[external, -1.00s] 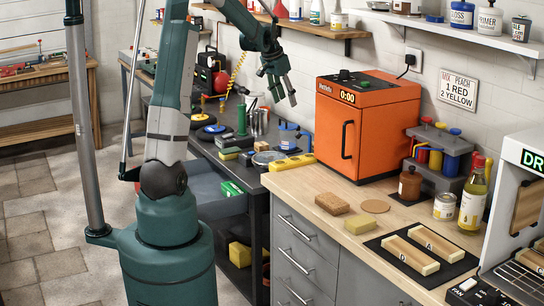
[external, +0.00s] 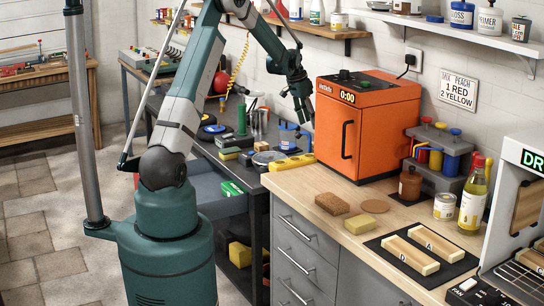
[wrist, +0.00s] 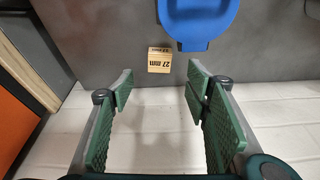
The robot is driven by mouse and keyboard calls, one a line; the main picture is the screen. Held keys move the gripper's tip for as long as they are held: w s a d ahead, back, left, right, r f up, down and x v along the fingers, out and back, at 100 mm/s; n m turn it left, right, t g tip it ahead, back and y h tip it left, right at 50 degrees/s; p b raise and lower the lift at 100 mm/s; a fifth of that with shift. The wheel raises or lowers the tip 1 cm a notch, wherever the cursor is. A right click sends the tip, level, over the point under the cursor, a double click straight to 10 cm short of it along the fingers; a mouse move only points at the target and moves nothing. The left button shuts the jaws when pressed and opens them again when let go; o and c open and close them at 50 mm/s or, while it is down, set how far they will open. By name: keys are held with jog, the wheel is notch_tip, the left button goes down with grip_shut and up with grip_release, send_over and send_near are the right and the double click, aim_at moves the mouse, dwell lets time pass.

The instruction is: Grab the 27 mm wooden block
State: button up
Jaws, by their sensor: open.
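The wooden block (wrist: 160,60), marked "27 mm", lies on the dark grey bench top in the wrist view, at upper centre. It sits just beside a blue rounded object (wrist: 198,22). My gripper (wrist: 158,88) is open and empty, its green pads on either side of the picture. The block appears between and beyond the fingertips, apart from them. In the external view my gripper (external: 303,115) hangs over the right part of the dark bench, left of the orange oven. I cannot make out the block clearly there.
The orange oven (external: 367,125) stands close to the right of my gripper. A yellow level (external: 291,163) and other small items crowd the dark bench. A wall shelf (external: 335,32) with cans is above and behind. The white wall is close by.

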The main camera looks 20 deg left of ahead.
jog(key=shift+w+d+f+m, duration=0.1)
jog(key=shift+w+d+f, duration=0.1)
jog(key=shift+f, duration=0.25)
jog(key=shift+w+d+f+m, duration=0.1)
jog(key=shift+w+f, duration=0.1)
jog(key=shift+f, duration=0.2)
jog(key=shift+w+d+f+m, duration=0.1)
jog(key=shift+w+d+f, duration=0.1)
jog(key=shift+f, duration=0.25)
jog(key=shift+x, duration=1.3)
jog(key=shift+f, duration=0.1)
jog(key=shift+b+x, duration=0.6)
jog(key=shift+x, duration=1.9)
jog(key=shift+d, duration=0.15)
jog(key=shift+c, duration=0.7)
jog(key=c, duration=0.8)
